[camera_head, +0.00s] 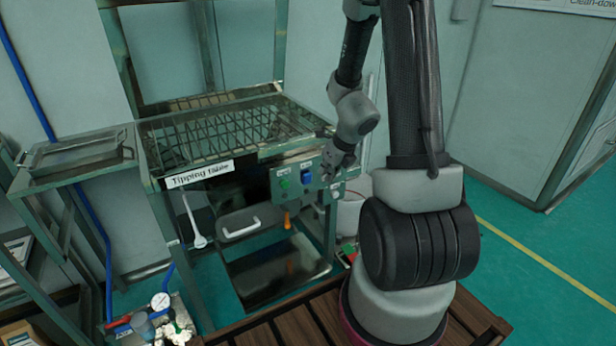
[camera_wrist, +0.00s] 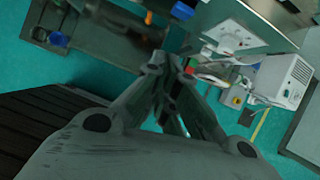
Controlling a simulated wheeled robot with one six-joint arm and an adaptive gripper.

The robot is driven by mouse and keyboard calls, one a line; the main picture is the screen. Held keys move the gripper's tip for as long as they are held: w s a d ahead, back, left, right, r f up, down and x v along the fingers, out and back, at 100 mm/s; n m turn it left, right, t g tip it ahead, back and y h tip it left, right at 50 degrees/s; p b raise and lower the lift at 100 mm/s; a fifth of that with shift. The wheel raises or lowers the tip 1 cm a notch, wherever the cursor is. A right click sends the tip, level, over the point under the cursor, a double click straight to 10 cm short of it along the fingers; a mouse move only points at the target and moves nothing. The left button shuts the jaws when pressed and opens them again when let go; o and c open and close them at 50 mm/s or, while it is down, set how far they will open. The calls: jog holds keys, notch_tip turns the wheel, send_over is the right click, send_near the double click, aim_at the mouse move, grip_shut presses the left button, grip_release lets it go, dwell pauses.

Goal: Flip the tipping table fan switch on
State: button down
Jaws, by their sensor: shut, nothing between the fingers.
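The tipping table (camera_head: 165,165) stands in the middle of the head view, with a mesh top and a "Tipping table" label. Its green-grey control panel (camera_head: 295,190) is on the front right. It carries a green button (camera_head: 284,184) and a blue switch (camera_head: 307,177). The panel's labels are too small to read, so I cannot tell which control is the fan switch. My gripper (camera_head: 332,170) is in front of the panel's right part, right of the blue switch, and hides some of it. I cannot tell whether it touches. In the wrist view my gripper (camera_wrist: 163,66) is shut and empty.
A metal tray (camera_head: 80,152) sits on a stand at the left. A white handle (camera_head: 241,229) and an orange handle (camera_head: 287,221) are below the panel. A white bucket (camera_head: 350,212) stands behind my arm. Green floor (camera_head: 530,225) is open at the right.

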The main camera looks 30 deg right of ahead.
aim_at(307, 179)
jog(key=shift+d+m, duration=0.3)
jog(key=shift+m, duration=0.6)
jog(key=w+f, duration=0.8)
jog(key=shift+a, duration=0.15)
jog(key=shift+w, duration=0.1)
dwell(0.4)
jog(key=shift+w+r, duration=0.3)
jog(key=shift+w, duration=0.15)
